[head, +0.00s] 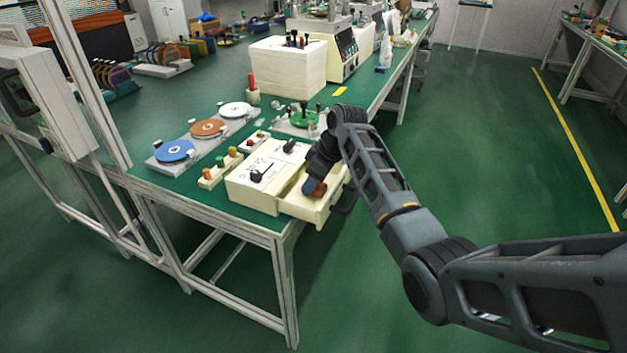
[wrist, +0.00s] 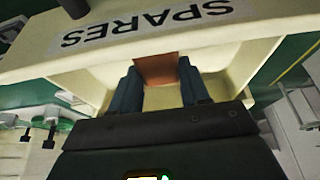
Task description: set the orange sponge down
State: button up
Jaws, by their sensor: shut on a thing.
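The orange sponge (wrist: 157,69) shows as a flat orange-brown piece between the two fingers of my gripper (wrist: 158,83) in the wrist view. My gripper is shut on it. In the head view my gripper (head: 312,186) points down into the open drawer (head: 325,207) of a cream box (head: 250,188), and a bit of the sponge (head: 319,189) shows beside the fingers. Whether the sponge touches the drawer floor is hidden.
The green bench (head: 190,187) holds coloured discs, such as a blue one (head: 174,151), left of the box. A small block with coloured knobs (head: 216,171) stands close to the box's left side. The drawer juts out past the bench's right edge, over open floor.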

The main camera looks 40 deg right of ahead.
jog(key=shift+f, duration=0.1)
jog(key=o, duration=1)
jog(key=v, duration=1.2)
jog(key=shift+w, duration=0.1)
